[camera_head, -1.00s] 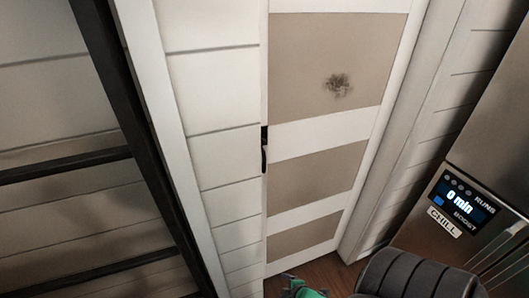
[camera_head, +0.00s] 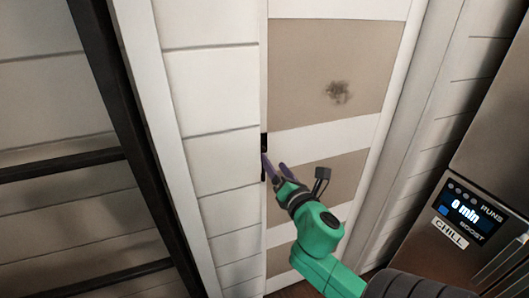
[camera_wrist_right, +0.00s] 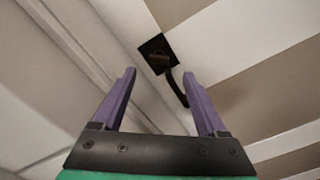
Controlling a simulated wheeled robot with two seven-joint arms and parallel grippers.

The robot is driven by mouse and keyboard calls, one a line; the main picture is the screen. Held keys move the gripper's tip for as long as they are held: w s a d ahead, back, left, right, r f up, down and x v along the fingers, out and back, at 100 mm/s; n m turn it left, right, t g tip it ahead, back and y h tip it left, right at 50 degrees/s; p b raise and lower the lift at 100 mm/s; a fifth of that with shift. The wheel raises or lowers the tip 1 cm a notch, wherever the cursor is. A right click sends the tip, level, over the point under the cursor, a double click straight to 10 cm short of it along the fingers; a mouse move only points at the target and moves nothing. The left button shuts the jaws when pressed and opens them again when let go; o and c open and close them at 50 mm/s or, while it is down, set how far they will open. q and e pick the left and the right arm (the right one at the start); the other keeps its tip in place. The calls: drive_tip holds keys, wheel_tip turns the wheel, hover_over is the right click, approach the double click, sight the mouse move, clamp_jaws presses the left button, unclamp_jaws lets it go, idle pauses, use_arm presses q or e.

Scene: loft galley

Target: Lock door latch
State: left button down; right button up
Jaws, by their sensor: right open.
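The door (camera_head: 330,85) is white with beige panels and a dark smudge on its upper panel. The dark door latch (camera_head: 264,143) sits at the door's left edge; its lower part is partly hidden by my gripper in the head view. In the right wrist view the latch shows as a square dark plate with a knob (camera_wrist_right: 156,54) and a curved handle (camera_wrist_right: 177,88) running down from it. My right gripper (camera_head: 274,162) has purple fingers and a green arm. It is open and empty, just below and in front of the latch, the handle appearing between its fingertips (camera_wrist_right: 162,82). I cannot tell whether they touch.
A stainless appliance (camera_head: 490,170) with a lit display stands at the right. A dark metal frame (camera_head: 115,100) stands at the left in front of white plank wall (camera_head: 215,110). Brown floor shows at the door's foot.

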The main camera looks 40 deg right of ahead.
sight(262, 148)
drive_tip(key=p+x, duration=0.1)
drive_tip(key=x, duration=0.7)
drive_tip(key=shift+w, duration=0.1)
clamp_jaws()
drive_tip(key=shift+p, duration=0.3)
drive_tip(key=n, duration=0.1)
drive_tip(key=n+p, duration=0.2)
drive_tip(key=n, duration=0.1)
drive_tip(key=shift+a+r, duration=0.1)
drive_tip(key=shift+r, duration=0.15)
drive_tip(key=shift+n+p, duration=1.05)
drive_tip(key=shift+n, duration=0.65)
drive_tip(key=shift+f, duration=0.15)
unclamp_jaws()
